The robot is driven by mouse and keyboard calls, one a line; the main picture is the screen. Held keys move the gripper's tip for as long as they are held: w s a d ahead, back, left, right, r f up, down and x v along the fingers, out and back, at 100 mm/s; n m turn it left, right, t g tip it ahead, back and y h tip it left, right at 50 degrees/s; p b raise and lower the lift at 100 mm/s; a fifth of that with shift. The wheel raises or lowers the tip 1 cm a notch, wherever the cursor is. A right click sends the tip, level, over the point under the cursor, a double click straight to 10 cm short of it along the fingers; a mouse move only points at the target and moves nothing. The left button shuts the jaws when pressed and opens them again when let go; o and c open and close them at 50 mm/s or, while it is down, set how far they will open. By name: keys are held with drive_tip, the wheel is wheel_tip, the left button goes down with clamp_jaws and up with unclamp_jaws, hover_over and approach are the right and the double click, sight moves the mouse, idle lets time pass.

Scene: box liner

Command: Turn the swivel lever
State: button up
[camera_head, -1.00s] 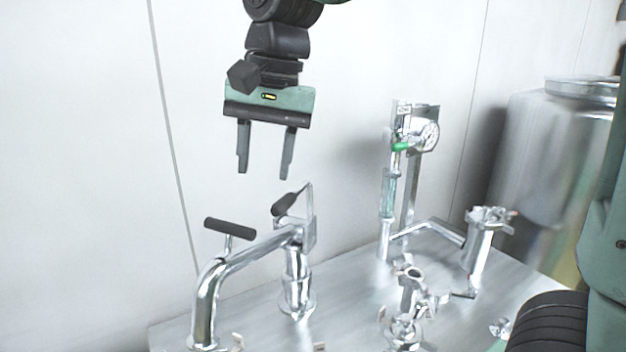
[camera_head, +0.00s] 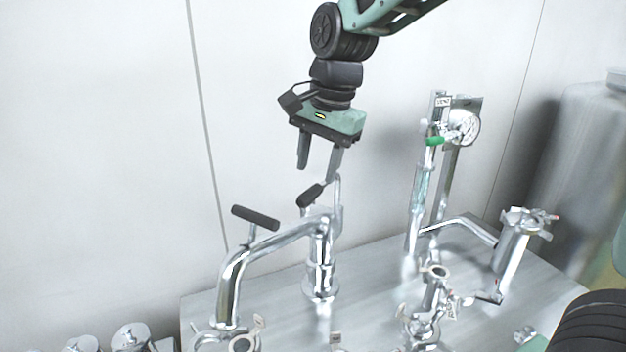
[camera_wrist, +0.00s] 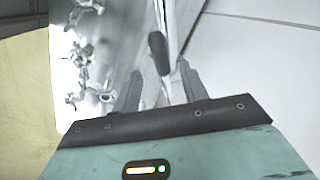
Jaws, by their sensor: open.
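A lever with a black grip (camera_head: 310,195) rises on a bent metal rod from the top of the upright steel pipe. I take it to be the swivel lever. My gripper (camera_head: 318,175) is open, fingers down, just above this grip in the head view. In the wrist view my gripper (camera_wrist: 160,68) shows the black grip (camera_wrist: 158,52) beyond and between the fingertips. I cannot tell whether a finger touches the rod. A second black bar handle (camera_head: 255,217) stands on the curved pipe (camera_head: 280,238) to the left.
The steel table (camera_head: 375,285) carries a gauge (camera_head: 463,127) on a post with a green handle (camera_head: 434,141), a capped steel cylinder (camera_head: 511,255) and several clamped fittings. A large tank (camera_head: 585,160) stands at the right. A pale wall is behind.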

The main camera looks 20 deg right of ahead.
sight(312, 190)
drive_tip(key=shift+w+a+f+p, duration=0.1)
drive_tip(key=shift+w+f, duration=0.05)
drive_tip(key=shift+f, duration=0.65)
drive_tip(key=shift+w+a+f+p, duration=0.1)
drive_tip(key=shift+a+f+p, duration=0.05)
drive_tip(key=shift+f, duration=0.7)
drive_tip(key=shift+w+a+f+p, duration=0.1)
drive_tip(key=shift+w+f, duration=0.05)
drive_tip(key=shift+f, duration=0.65)
clamp_jaws()
